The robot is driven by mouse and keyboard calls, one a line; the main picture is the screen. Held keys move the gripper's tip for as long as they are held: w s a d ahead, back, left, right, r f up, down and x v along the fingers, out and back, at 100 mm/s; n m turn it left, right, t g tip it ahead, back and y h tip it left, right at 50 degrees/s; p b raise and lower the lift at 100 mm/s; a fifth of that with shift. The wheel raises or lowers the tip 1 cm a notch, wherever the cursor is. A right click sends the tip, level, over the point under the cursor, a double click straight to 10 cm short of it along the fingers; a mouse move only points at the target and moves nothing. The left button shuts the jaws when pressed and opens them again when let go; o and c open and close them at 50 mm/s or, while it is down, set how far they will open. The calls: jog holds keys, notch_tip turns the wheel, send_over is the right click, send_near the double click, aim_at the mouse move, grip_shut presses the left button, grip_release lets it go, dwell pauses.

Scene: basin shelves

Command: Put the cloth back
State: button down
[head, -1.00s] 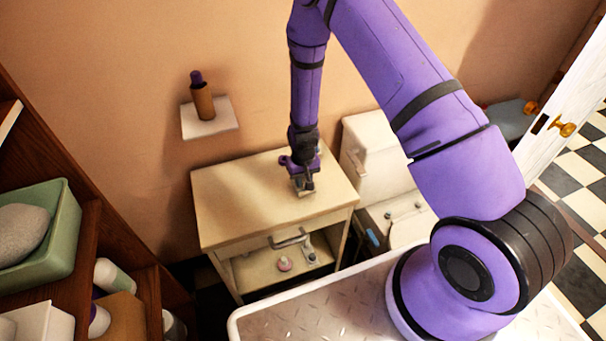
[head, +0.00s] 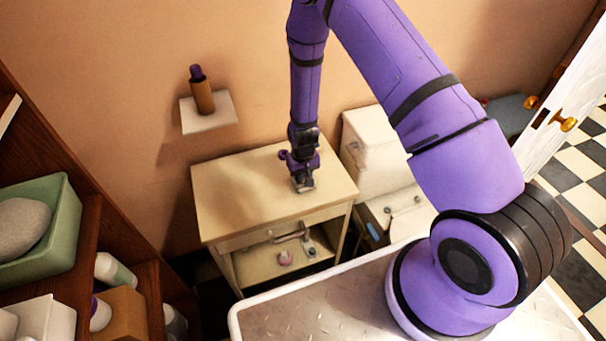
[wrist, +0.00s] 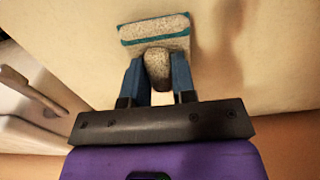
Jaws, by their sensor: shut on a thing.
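The cloth (wrist: 155,27) is a small speckled grey-white piece with teal edges. In the wrist view it lies against the pale cabinet top, with a bunched part standing up between my fingers. My gripper (wrist: 158,72) has blue fingers, one on each side of that bunched part, and is shut on it. In the head view my gripper (head: 302,178) points down at the right part of the cabinet top (head: 235,195). The cloth shows there only as a small pale patch under the fingers, mostly hidden.
The cabinet's open lower shelf holds a pink item (head: 285,257) and a metal fitting (head: 309,247). A wall ledge (head: 215,118) holds a brown bottle. Left shelves hold a green basin (head: 62,225) with a grey rounded thing. The cabinet top's left is clear.

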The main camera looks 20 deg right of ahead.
jog(key=shift+f, duration=0.3)
jog(key=c, duration=0.9)
grip_release()
jog(key=shift+o, duration=0.2)
jog(key=s+d+r+t, duration=0.1)
jog(key=s+d+r, duration=0.15)
jog(key=r, duration=1.75)
jog(key=s+d+r+t, duration=0.15)
jog(key=s+r, duration=0.25)
jog(key=r, duration=1.6)
jog(key=s+d+r+t, duration=0.1)
jog(key=s+r, duration=0.6)
jog(key=s, duration=0.4)
jog(key=s+d+r+t, duration=0.1)
jog(key=s+d+r, duration=0.1)
jog(key=s+r, duration=0.6)
jog(key=s, duration=0.3)
jog(key=shift+s+t, duration=0.25)
jog(key=shift+t, duration=0.1)
